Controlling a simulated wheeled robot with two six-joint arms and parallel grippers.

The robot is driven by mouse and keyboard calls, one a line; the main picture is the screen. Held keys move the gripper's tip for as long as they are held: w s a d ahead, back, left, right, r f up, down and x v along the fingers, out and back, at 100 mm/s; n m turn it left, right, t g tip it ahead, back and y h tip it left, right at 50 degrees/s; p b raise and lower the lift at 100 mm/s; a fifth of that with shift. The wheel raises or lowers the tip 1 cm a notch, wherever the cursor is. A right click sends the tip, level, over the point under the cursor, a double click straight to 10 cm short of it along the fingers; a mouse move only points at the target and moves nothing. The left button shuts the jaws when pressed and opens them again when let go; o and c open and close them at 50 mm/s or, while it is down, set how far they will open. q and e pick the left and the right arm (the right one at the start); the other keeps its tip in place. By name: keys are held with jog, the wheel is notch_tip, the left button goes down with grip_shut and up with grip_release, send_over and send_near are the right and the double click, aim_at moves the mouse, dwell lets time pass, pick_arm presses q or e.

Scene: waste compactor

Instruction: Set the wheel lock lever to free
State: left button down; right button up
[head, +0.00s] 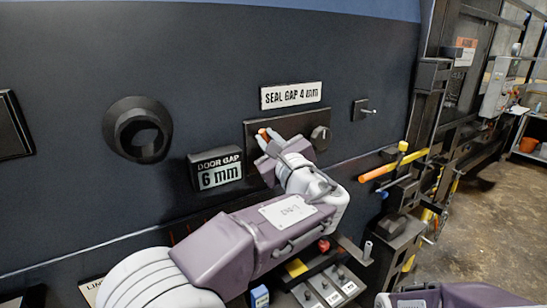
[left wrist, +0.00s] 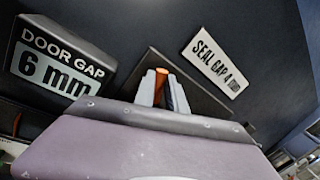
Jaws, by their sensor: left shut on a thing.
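My left gripper (head: 265,140) reaches to a dark plate (head: 290,122) on the wall, below the label reading SEAL GAP 4 mm. Its fingers are shut on an orange-tipped handle (head: 264,131) at the plate's left part. In the left wrist view the handle (left wrist: 161,77) shows between the two grey fingers (left wrist: 162,92). The gripper hides most of the handle. No readable label marks the wheel lock lever. My right gripper is out of view.
A display (head: 217,171) reads DOOR GAP 6 mm, left of the gripper. A dark knob (head: 320,136) sits right of it, and a small toggle (head: 364,110) farther right. A round black fitting (head: 138,129) protrudes at left. A switch box (head: 325,288) lies below my arm.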

pick_arm(q)
jog(key=shift+s+a+f+n+b, duration=0.25)
jog(key=shift+n+b, duration=0.3)
jog(key=shift+b, duration=0.3)
jog(key=shift+s+a+f+n+b, duration=0.1)
jog(key=shift+a+f+n+b, duration=0.15)
jog(key=shift+n+b, duration=0.45)
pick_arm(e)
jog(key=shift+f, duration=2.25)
pick_arm(q)
jog(key=shift+r, duration=0.1)
jog(key=c, duration=1.4)
grip_release()
jog(key=shift+o, duration=0.2)
jog(key=b+v, duration=0.3)
jog(key=v, duration=0.6)
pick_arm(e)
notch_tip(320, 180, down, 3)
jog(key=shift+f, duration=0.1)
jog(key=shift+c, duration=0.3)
